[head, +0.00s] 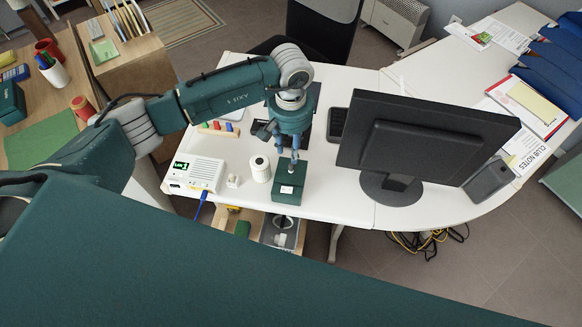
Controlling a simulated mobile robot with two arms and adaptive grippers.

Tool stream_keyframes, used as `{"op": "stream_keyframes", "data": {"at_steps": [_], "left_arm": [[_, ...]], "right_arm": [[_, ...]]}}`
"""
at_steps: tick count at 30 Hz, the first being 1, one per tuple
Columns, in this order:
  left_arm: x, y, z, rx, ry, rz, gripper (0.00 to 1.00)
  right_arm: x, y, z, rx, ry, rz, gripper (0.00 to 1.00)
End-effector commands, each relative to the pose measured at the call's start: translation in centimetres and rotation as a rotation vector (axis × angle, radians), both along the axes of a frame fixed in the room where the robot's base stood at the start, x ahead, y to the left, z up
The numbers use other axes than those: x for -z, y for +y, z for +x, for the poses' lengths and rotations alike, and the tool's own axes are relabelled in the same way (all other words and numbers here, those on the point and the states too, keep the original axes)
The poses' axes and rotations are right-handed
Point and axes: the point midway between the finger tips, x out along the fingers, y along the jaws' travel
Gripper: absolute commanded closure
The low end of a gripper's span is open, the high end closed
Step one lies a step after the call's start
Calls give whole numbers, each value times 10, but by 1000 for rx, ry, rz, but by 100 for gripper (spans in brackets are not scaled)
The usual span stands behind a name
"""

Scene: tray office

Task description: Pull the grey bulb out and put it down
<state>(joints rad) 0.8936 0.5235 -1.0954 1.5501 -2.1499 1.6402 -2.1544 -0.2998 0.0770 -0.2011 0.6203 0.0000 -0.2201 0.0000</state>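My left gripper (291,156) comes down over a dark green box (290,183) with a small white label, near the front edge of the white desk. Its fingers point down at the top of the box. Something small and pale grey (294,161) shows at the fingertips, just above the box; it may be the grey bulb, but it is too small and covered to be sure. I cannot tell whether the fingers are closed on it. My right gripper is not in view.
A white roll (260,168), a small white piece (233,181) and a white device with a green display (195,173) stand left of the box. A black monitor (425,140) stands to the right. White desk (335,200) is bare between box and monitor.

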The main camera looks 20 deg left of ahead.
Motion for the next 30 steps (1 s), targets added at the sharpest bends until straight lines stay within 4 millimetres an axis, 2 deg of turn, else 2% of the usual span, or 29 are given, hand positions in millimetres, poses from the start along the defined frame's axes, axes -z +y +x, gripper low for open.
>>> {"op": "stream_keyframes", "data": {"at_steps": [8,14,19,21,24,30], "left_arm": [[9,-1,0,-1,1,-2,68],[31,-1,-1,-1,3,-3,68],[56,-2,-1,-1,2,-4,68],[69,-1,0,0,-1,-4,68],[81,0,0,0,-1,-2,68],[91,-1,0,0,0,-3,68]], "right_arm": [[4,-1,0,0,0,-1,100],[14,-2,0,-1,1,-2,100],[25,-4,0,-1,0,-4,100],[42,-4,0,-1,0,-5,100],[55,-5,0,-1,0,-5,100],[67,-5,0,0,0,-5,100]]}}
